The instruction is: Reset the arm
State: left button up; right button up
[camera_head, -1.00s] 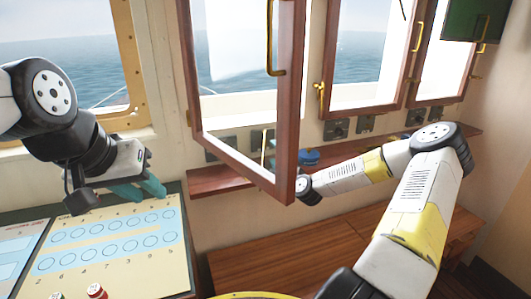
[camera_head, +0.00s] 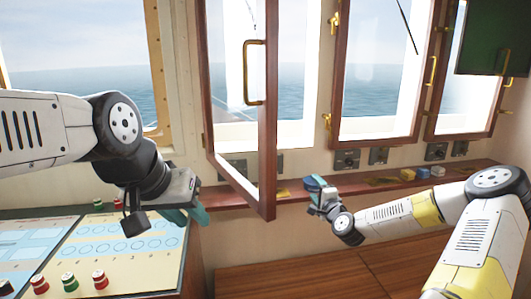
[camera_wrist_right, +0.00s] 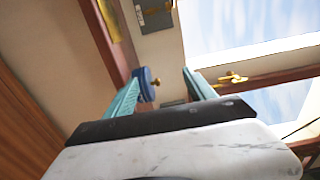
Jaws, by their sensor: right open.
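My left gripper (camera_head: 197,212), with teal fingers, hangs above the far right part of the control panel. The view does not show whether its fingers are apart. My right gripper (camera_head: 316,190) is open near the window ledge, just right of the open window sash (camera_head: 267,140). In the right wrist view its two teal fingers (camera_wrist_right: 162,90) are spread apart. In the head view, blue (camera_head: 312,183) shows at the right gripper.
The control panel (camera_head: 150,275) with red and green knobs lies at the lower left. The wooden ledge (camera_head: 470,166) carries small yellow, blue and white blocks (camera_head: 422,173). A wooden bench (camera_head: 300,281) is below. The open sash stands between my arms.

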jog(key=s+a+r+n+g, duration=0.2)
jog(key=s+a+n+g, duration=0.65)
jog(key=n, duration=0.35)
jog(key=s+d+r+n+g, duration=0.1)
jog(key=s+r, duration=0.4)
jog(key=s, duration=0.5)
jog(key=s+d+r+n+h, duration=0.1)
jog(key=s+r, duration=0.3)
jog(key=s, duration=0.7)
jog(key=s+d+r+n+g, duration=0.1)
jog(key=s+r, duration=0.4)
jog(key=s, duration=0.5)
jog(key=shift+s+d+r+n+g+h, duration=0.3)
jog(key=shift+s+d+r+n+g, duration=0.15)
jog(key=shift+n, duration=0.25)
jog(key=shift+f, duration=0.1)
